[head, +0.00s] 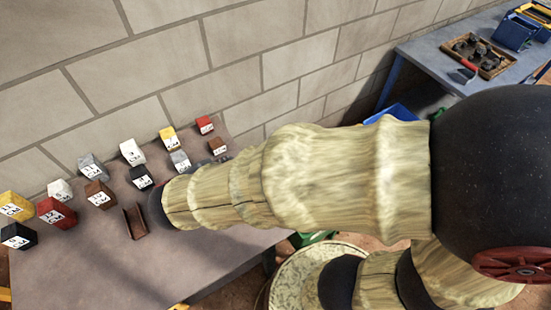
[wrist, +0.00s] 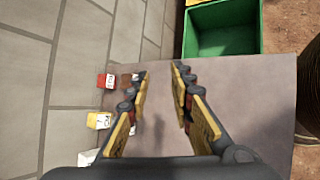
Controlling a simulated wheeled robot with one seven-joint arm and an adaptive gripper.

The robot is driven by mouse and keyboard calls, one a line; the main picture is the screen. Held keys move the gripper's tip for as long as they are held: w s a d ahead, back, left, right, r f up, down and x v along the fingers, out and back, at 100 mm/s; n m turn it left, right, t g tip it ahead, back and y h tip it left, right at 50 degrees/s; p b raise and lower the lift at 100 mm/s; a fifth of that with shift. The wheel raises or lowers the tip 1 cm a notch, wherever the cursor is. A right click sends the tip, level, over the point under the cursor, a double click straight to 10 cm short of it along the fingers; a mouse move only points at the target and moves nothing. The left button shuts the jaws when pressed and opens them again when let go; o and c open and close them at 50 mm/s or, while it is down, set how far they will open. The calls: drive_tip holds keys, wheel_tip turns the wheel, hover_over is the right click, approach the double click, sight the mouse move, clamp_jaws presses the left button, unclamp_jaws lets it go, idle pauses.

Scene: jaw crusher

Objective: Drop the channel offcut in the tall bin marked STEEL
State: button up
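A rust-brown channel offcut (head: 135,221) lies on the grey table (head: 215,255) in the head view, left of my arm's far end. I cannot make it out for certain in the wrist view. My gripper (wrist: 160,72) is open in the wrist view, with bare tabletop between its fingers. In the head view my arm hides most of the gripper. No bin with a readable STEEL mark shows. An open green bin (wrist: 252,40) stands past the table edge in the wrist view. A blue bin (head: 400,112) is partly hidden behind my arm in the head view.
Several marked blocks, including a red one (head: 205,125) and a yellow one (head: 168,138), stand along the block wall (head: 150,70). A blue bench (head: 430,55) at the back right holds a wooden tray (head: 492,67). The table's front is clear.

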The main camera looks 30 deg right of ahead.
drive_tip(key=s+d+r+m+g+y, duration=0.1)
drive_tip(key=s+d+r+m+y, duration=0.4)
drive_tip(key=s+d+r+m, duration=0.5)
drive_tip(key=s+m, duration=0.1)
drive_tip(key=m, duration=0.7)
drive_tip(key=shift+d+r+g+y, duration=0.2)
drive_tip(key=shift+d+g+y, duration=0.1)
drive_tip(key=shift+d+y, duration=0.1)
drive_tip(key=shift+o, duration=1)
drive_tip(key=shift+s+a+r+m, duration=0.15)
drive_tip(key=shift+r+m, duration=0.15)
drive_tip(key=shift+m, duration=0.2)
drive_tip(key=o, duration=0.4)
drive_tip(key=shift+c, duration=0.2)
